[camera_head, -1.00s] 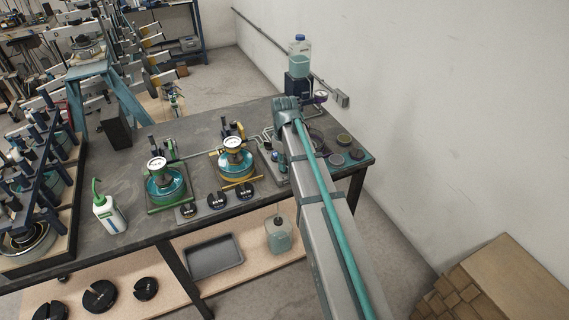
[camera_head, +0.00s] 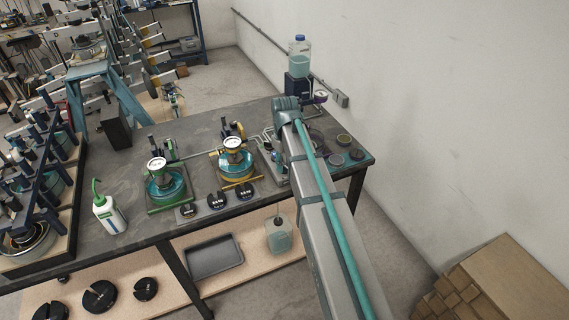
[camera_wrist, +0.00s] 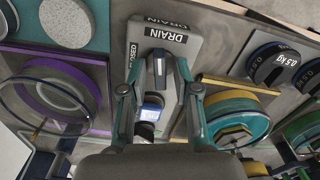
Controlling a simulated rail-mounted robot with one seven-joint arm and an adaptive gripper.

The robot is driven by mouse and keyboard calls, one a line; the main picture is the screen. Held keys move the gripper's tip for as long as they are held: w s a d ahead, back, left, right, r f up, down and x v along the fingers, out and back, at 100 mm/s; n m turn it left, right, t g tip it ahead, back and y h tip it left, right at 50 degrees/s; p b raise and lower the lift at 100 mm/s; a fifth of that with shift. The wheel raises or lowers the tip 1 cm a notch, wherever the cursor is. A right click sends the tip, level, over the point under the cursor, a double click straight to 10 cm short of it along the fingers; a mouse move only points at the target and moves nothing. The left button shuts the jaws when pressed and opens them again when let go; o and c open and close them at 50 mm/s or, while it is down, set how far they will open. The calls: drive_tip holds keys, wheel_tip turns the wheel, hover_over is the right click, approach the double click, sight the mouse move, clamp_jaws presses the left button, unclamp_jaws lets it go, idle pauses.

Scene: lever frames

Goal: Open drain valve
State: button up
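The drain valve shows in the wrist view as a grey plate (camera_wrist: 185,25) lettered "DRAIN", with a second label ending in "OSED" partly hidden beside my left finger. A dark lever handle (camera_wrist: 158,66) stands in the middle of the plate, above a blue part (camera_wrist: 152,100). My gripper (camera_wrist: 158,82) is open. Its two fingers are on either side of the lever, with visible gaps between. I cannot tell whether the fingertips are level with the handle. In the head view my arm hides the gripper and the valve.
A purple-rimmed ring (camera_wrist: 60,92) lies left of the plate, and a teal and yellow round device (camera_wrist: 235,115) is on the right. Black weights (camera_wrist: 272,66) lie at the upper right.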

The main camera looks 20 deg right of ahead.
idle(0.3)
wheel_tip(320, 180, up, 12)
idle(0.6)
idle(0.6)
